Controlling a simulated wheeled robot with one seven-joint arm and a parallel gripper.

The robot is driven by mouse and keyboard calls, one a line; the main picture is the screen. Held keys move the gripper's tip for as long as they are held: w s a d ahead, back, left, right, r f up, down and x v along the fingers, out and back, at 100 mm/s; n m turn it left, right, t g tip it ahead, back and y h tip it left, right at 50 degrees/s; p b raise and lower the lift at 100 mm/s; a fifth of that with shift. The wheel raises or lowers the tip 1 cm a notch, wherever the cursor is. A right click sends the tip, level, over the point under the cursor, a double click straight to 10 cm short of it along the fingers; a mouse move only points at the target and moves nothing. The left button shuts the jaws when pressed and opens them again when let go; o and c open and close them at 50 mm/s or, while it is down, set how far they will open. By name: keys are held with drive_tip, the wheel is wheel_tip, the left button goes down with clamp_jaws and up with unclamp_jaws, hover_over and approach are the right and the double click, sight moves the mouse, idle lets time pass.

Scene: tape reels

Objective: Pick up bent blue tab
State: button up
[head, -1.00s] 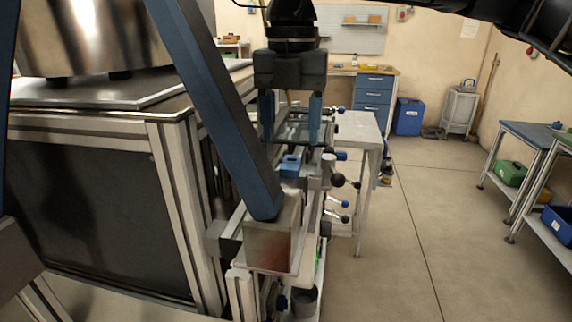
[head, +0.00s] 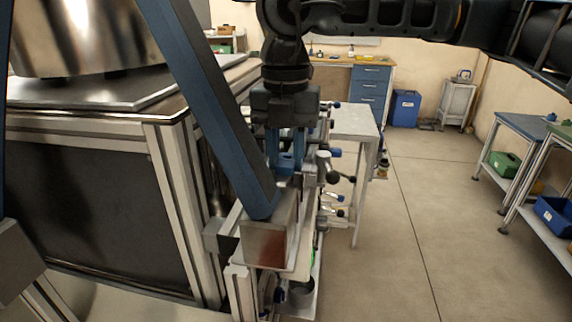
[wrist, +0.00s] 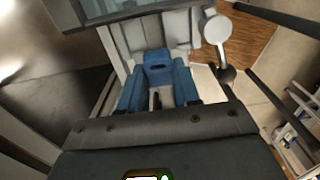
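The bent blue tab (wrist: 158,69) is a small blue piece with a dark slot. It sits on the pale rail fixture, between my fingertips in the wrist view. It also shows in the head view (head: 286,162), partly hidden by the fingers. My gripper (head: 285,158) points down with its two blue fingers on either side of the tab. In the wrist view my gripper (wrist: 159,77) has both fingertips against the tab's sides, with no clear gap. I cannot see the tab lifted off the fixture.
A blue slanted beam ends at a metal block (head: 268,243) in front of the gripper. Several knobs and levers (head: 333,170) line the fixture's right side. A framed machine (head: 90,190) stands left. The floor (head: 400,220) to the right is clear.

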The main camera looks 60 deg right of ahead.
drive_tip(key=c, duration=0.5)
drive_tip(key=shift+r, duration=0.1)
